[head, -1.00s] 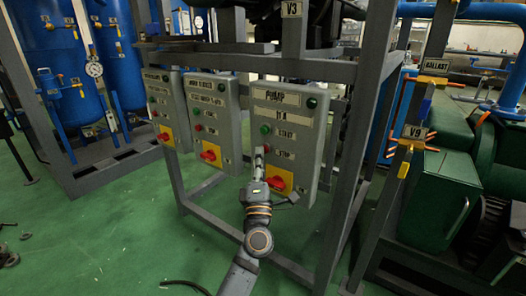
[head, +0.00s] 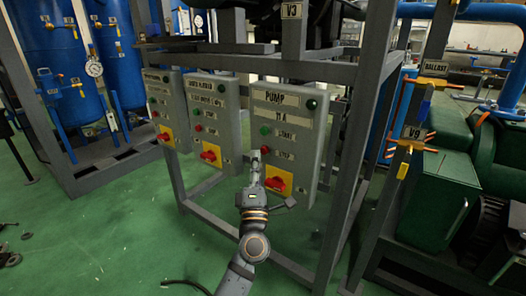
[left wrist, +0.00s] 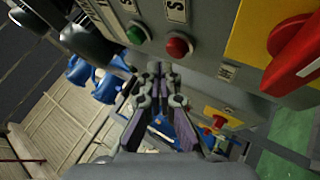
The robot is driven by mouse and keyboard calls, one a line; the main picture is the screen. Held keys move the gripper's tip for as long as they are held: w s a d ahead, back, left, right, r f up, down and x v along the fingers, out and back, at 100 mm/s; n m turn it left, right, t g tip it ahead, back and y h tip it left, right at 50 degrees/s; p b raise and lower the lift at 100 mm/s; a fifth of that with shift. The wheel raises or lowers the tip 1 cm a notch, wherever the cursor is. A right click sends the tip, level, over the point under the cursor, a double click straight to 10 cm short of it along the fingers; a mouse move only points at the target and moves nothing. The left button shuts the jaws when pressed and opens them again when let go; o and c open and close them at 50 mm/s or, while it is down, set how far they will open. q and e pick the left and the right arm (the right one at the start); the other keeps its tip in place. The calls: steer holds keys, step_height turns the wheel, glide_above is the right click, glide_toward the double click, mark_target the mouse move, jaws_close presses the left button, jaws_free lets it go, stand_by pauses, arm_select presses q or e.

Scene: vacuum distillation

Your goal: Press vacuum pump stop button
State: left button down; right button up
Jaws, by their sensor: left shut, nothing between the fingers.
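The grey pump panel (head: 298,160) hangs on the frame, with a label reading PUMP at its top. Its red stop button (head: 265,150) sits below the green start button (head: 265,130). In the left wrist view the red stop button (left wrist: 178,46) and green start button (left wrist: 137,33) are both clear of the fingers. My left gripper (head: 256,154) is shut and empty, its tips just left of and below the stop button in the head view. It also shows in the left wrist view (left wrist: 163,68); I see no contact with the button. My right gripper is out of view.
A red rotary switch (head: 275,184) on a yellow plate is just below the stop button. Two similar control panels (head: 212,115) (head: 160,100) stand to the left. Grey frame posts (head: 365,130) rise at the right. Green floor (head: 110,220) is open at lower left.

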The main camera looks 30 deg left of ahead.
arm_select(q)
steer(key=shift+s, duration=0.1)
steer(key=s, duration=0.2)
steer(key=s+p, duration=0.1)
steer(key=s, duration=0.1)
steer(key=shift+s+a, duration=0.2)
steer(key=shift+s, duration=0.2)
stand_by(0.4)
